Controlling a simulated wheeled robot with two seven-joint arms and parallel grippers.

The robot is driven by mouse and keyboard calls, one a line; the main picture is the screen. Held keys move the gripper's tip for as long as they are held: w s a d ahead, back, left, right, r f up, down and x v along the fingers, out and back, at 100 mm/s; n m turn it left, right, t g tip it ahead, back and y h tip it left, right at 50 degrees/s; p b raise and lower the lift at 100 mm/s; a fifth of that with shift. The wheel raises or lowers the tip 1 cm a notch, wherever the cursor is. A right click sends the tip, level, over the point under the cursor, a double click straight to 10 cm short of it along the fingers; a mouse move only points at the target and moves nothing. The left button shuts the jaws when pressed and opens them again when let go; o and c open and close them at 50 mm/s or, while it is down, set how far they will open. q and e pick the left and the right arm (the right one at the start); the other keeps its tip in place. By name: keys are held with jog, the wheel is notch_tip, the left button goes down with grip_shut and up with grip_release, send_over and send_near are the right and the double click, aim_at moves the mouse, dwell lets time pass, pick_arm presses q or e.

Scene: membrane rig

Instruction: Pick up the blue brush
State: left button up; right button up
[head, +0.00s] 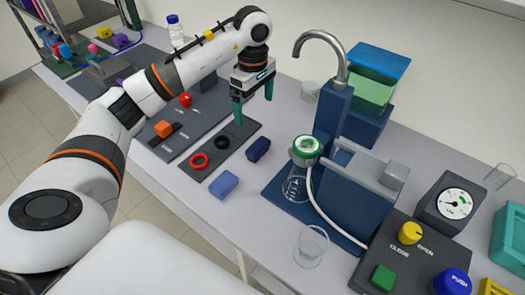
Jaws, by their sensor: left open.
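I see two small blue blocks on the white bench: a light blue one (223,185) near the front edge and a dark navy one (258,149) behind and right of it. Bristles do not show on either, so I cannot tell which is the blue brush. My left gripper (254,107) points down above the bench, with its dark green fingers apart and nothing between them. In the picture it is above the navy block and farther above the light blue one. It touches neither. My right gripper is not in view.
A dark tray (240,133) with red (199,161) and black rings lies left of the navy block. The blue rig stand (332,115) with a hose and a clear beaker (311,246) are to the right. A control box (425,245) is front right. Bare bench lies around the light blue block.

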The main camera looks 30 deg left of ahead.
pick_arm(q)
notch_tip(320, 180, down, 3)
jog(key=b, duration=0.2)
pick_arm(e)
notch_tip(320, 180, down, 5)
jog(key=b, duration=0.2)
pick_arm(q)
jog(key=p, duration=0.2)
send_over(258, 145)
jog(key=f, duration=0.7)
jog(key=shift+s+a+f, duration=0.2)
jog(key=shift+s+f, duration=0.1)
jog(key=f+p, duration=0.1)
jog(key=f, duration=0.2)
jog(key=f+p, duration=0.1)
jog(key=shift+w+d+f+p, duration=0.25)
jog(key=shift+d+f+p, duration=0.05)
jog(key=shift+f, duration=0.6)
jog(key=c, duration=1.1)
jog(key=shift+o, duration=0.2)
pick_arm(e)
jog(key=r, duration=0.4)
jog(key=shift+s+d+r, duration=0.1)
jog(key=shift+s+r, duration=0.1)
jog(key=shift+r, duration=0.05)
pick_arm(q)
jog(key=shift+r, duration=0.15)
